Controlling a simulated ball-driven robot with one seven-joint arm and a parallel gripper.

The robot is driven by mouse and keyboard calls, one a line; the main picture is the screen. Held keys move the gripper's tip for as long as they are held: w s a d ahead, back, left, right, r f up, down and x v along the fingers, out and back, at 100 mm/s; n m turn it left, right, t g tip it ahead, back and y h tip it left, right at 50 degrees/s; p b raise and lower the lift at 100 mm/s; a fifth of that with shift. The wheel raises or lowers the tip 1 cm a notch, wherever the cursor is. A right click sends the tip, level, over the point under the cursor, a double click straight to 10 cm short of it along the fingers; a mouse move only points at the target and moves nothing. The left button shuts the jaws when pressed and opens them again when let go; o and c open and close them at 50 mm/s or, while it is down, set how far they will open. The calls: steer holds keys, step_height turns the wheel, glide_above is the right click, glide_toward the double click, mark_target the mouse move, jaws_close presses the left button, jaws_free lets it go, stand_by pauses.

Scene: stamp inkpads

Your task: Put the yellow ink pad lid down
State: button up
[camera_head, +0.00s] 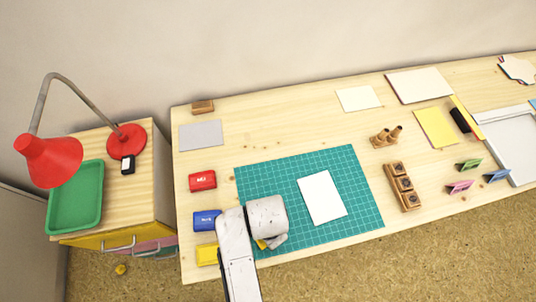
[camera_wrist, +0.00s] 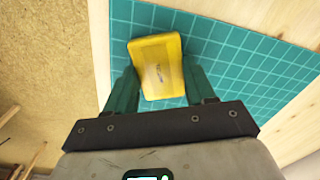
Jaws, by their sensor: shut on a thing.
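My gripper (camera_wrist: 160,78) is shut on the yellow ink pad lid (camera_wrist: 157,66), with one green finger on each side of it. In the head view only a yellow sliver of the lid (camera_head: 261,244) shows beside my white wrist, which hides the rest. A yellow ink pad (camera_head: 207,254) sits on the table left of my arm, partly hidden by it.
A blue ink pad (camera_head: 206,220) and a red ink pad (camera_head: 203,181) stand in a column behind the yellow one. White paper (camera_head: 322,197) lies on the mat. A wooden stamp block (camera_head: 402,186) is to the right. The left part of the mat is bare.

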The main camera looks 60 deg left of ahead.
steer(key=o, duration=1)
step_height(320, 180, up, 12)
steer(key=shift+r+p, duration=0.1)
steer(key=shift+p, duration=0.25)
